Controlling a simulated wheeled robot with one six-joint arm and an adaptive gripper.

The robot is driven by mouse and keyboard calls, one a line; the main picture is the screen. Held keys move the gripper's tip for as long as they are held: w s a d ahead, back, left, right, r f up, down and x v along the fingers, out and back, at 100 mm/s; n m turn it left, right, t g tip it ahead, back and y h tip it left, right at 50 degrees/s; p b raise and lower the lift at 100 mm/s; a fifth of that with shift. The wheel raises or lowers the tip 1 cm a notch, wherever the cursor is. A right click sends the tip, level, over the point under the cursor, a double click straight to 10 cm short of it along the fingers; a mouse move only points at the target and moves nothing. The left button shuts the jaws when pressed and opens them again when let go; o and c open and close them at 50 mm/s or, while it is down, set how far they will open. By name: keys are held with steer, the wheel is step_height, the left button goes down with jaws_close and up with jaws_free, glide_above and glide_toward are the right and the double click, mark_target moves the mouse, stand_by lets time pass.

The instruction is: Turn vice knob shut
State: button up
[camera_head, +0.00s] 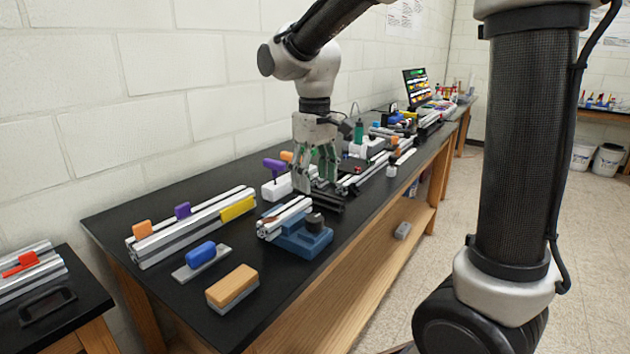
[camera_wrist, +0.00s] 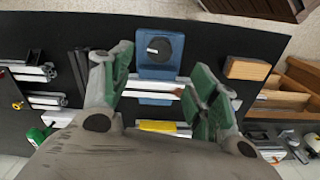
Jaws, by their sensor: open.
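The blue vice (camera_head: 303,239) stands near the front edge of the black bench, with a dark round knob (camera_head: 314,221) on top. A silver extrusion (camera_head: 280,218) lies at its back side. In the wrist view the vice (camera_wrist: 170,72) and its knob (camera_wrist: 158,48) show beyond and between my fingertips, with the extrusion (camera_wrist: 150,85) crossing between the fingers. My gripper (camera_head: 316,187) has green-padded fingers and points down, behind the vice and apart from the knob. It is open and empty; the wrist view also shows the spread fingers (camera_wrist: 161,62).
A long extrusion rail (camera_head: 190,236) with coloured blocks lies at the left. A blue-handled block (camera_head: 201,254) and an orange-topped block (camera_head: 232,288) lie in front of it. Dark bars (camera_head: 328,202) lie beside my gripper. Bare bench lies in front of the vice.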

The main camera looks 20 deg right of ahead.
mark_target(314, 218)
step_height(314, 218, down, 3)
steer(key=shift+m, duration=0.8)
step_height(314, 218, down, 8)
steer(key=shift+r, duration=0.25)
steer(key=c, duration=1)
